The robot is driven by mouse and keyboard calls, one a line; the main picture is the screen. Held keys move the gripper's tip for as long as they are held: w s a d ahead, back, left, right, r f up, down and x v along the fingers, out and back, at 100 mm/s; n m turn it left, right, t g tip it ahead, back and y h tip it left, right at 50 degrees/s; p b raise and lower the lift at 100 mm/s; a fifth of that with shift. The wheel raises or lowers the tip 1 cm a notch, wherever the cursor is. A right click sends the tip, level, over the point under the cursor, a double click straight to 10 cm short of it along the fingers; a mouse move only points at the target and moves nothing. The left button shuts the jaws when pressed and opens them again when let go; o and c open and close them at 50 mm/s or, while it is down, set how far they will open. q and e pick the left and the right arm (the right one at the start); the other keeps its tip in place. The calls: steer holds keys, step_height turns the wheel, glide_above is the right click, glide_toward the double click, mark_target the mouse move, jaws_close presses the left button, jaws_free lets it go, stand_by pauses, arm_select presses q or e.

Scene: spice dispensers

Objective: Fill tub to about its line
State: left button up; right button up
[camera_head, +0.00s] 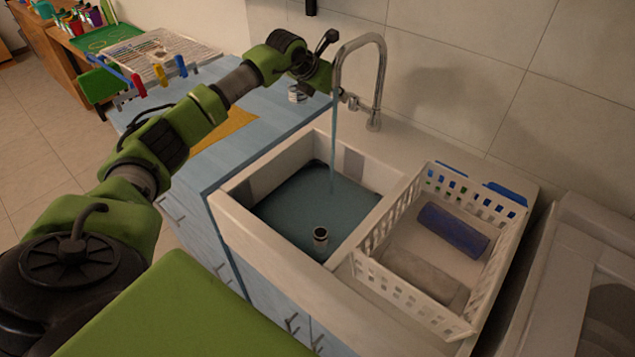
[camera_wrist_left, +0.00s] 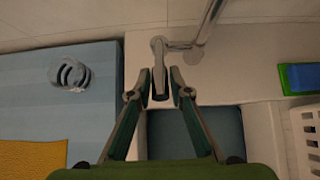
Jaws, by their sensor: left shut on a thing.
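The tub is a white sink basin (camera_head: 228,200) with bluish water (camera_head: 285,205) in it. A short dark upright tube (camera_head: 320,238) stands out of the water near the front. A thin stream runs from the curved metal tap (camera_head: 381,60) into the tub. My left gripper (camera_head: 328,84) is at the tap's side. In the left wrist view, my left gripper (camera_wrist_left: 161,82) is closed around the tap's lever (camera_wrist_left: 159,52). The tub water (camera_wrist_left: 215,130) shows partly behind the fingers. I cannot make out a fill line. My right gripper is out of view.
A white basket (camera_head: 365,245) with a blue item (camera_head: 453,230) stands right of the tub. A small jar (camera_head: 297,94) and an orange mat (camera_head: 225,130) are on the blue counter (camera_head: 205,170) at left. A drying rack (camera_head: 165,50) stands farther back.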

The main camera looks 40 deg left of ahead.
arm_select(q)
steer(key=shift+f, duration=0.1)
steer(key=shift+s+a+f+b, duration=0.1)
steer(key=shift+s+f+b, duration=0.3)
steer(key=shift+f, duration=0.1)
steer(key=shift+s+f+b, duration=0.25)
steer(key=shift+f+b, duration=0.1)
steer(key=shift+f, duration=0.15)
steer(key=shift+s+f+b, duration=0.2)
steer(key=shift+f+b, duration=0.3)
steer(key=shift+f, duration=0.1)
steer(key=o, duration=1)
steer(key=shift+c, duration=0.2)
steer(key=shift+r, duration=0.1)
